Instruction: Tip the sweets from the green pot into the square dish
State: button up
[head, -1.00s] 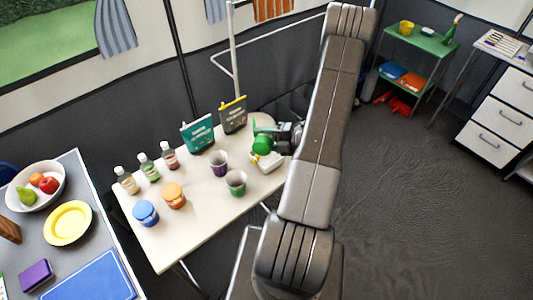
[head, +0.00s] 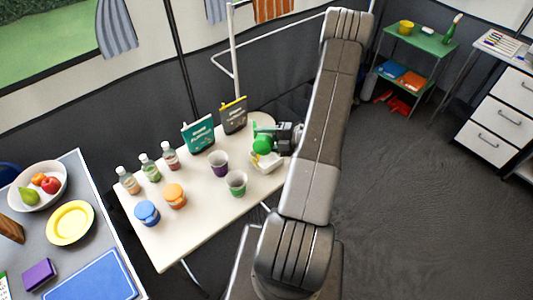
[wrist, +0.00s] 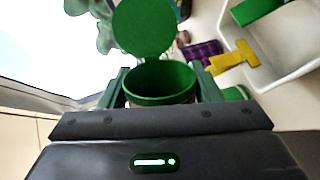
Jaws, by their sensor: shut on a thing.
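My gripper (wrist: 161,88) is shut on the green pot (wrist: 160,82), with a dark green finger on each side of it. The pot's mouth shows in the wrist view, and no sweets show in the visible part of its inside. A round green disc, like a lid, stands beyond the mouth. In the head view the pot (head: 262,146) is at the far right of the cream table, beside and partly over the pale square dish (head: 270,164). The dish (wrist: 290,62) also shows at upper right in the wrist view, with a green piece in it and a yellow piece at its rim.
A purple cup (head: 218,160) and a green cup (head: 237,182) stand left of the dish. Several bottles, two lidded jars (head: 147,213) and two upright pouches (head: 198,135) share the cream table (head: 205,225). Its front edge is fairly clear.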

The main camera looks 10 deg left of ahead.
jog(key=shift+w+m+g+p, duration=0.3)
jog(key=shift+m+p, duration=0.2)
jog(key=shift+m, duration=0.1)
dwell(0.3)
dwell(0.7)
